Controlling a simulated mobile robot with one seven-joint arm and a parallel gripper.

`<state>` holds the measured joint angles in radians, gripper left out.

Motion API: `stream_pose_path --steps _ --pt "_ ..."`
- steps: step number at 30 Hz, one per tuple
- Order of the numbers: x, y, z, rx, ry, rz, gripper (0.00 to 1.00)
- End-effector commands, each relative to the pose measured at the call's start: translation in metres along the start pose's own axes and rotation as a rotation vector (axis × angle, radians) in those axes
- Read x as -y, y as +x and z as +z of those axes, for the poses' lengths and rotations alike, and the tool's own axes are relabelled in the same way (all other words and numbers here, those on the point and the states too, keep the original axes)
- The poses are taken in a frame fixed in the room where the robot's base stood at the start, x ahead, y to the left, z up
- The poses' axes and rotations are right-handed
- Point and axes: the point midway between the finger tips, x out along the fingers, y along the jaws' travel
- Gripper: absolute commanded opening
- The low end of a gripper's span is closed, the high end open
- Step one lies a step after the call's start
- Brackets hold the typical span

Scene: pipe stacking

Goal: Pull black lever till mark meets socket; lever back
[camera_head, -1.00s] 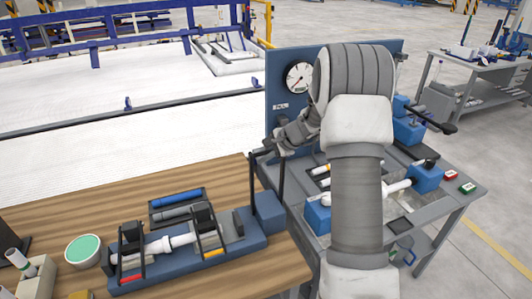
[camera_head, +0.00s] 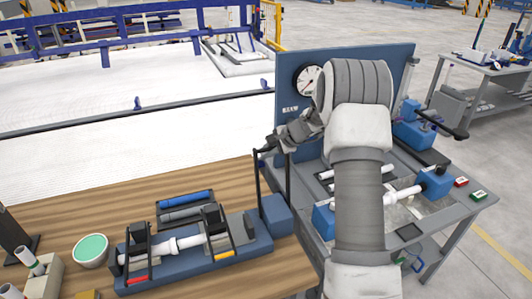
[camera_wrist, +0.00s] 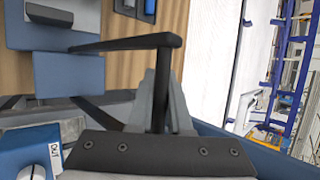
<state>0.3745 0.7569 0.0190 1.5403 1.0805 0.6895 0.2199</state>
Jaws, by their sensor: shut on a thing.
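The black lever (camera_head: 259,174) rises from a blue block (camera_head: 275,214) at the right end of the blue pipe fixture (camera_head: 190,272). My gripper (camera_head: 280,145) is shut on the lever's upper bar, partly hidden by my arm. In the wrist view the lever's black bars (camera_wrist: 115,44) run from the blue block (camera_wrist: 70,85) to between my gripper's grey fingers (camera_wrist: 160,105). A white pipe with a wider white socket (camera_head: 172,246) lies level in the fixture, between black clamps (camera_head: 137,240). The mark on the pipe is too small to make out.
A tray with blue and grey pipes (camera_head: 185,207) lies behind the fixture. A green-topped bowl (camera_head: 91,250) stands left. The grey bench (camera_head: 470,208) at right carries a gauge panel (camera_head: 345,62), a second white pipe (camera_head: 405,195), and red and green buttons (camera_head: 479,195).

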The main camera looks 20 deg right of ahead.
Motion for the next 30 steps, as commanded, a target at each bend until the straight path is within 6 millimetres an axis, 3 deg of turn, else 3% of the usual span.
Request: stream_pose_path --steps 1,5,17,23,30 --pt "-0.009 0.004 -0.002 0.002 0.006 0.015 0.22" --pt "-0.008 0.004 -0.001 0.002 0.005 0.013 0.45" --pt "-0.004 -0.007 -0.001 0.001 0.002 0.006 0.47" --pt "-0.004 -0.043 -0.002 -0.002 0.001 0.004 0.47" --pt "-0.004 -0.103 -0.002 -0.003 0.002 0.004 0.47"
